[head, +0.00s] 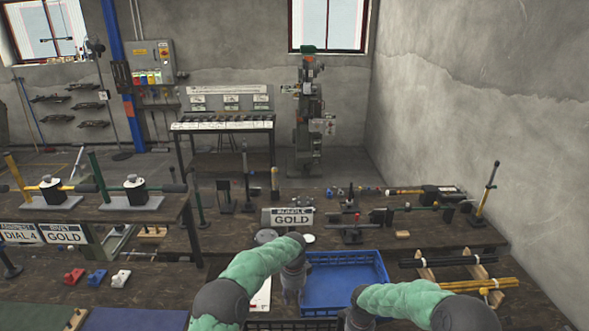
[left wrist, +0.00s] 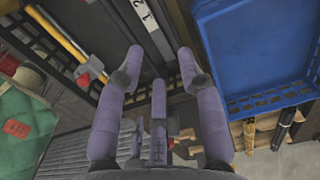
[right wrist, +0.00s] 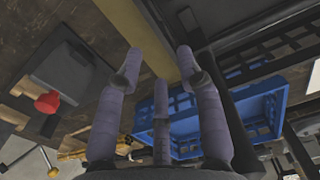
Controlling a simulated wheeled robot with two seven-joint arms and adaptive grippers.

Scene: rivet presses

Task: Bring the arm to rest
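My left gripper (head: 291,292) hangs beside the left edge of the blue crate (head: 347,308) in the head view. In the left wrist view its purple-grey fingers (left wrist: 160,58) are spread apart with nothing between them, and the blue crate (left wrist: 262,101) is to their right. My right gripper (head: 357,319) is low in front of the crate, mostly cut off by the picture's bottom edge. In the right wrist view its fingers (right wrist: 159,58) are also apart and empty, with the blue crate (right wrist: 215,148) beyond them.
The workbench (head: 450,232) spans the middle, with a sign reading GOLD (head: 291,218), clamps and tools. Black and yellow bars (head: 480,284) lie on a rack at the right. Red, blue and white blocks (head: 96,277) sit at the left. A dark crate (head: 290,324) is at the bottom.

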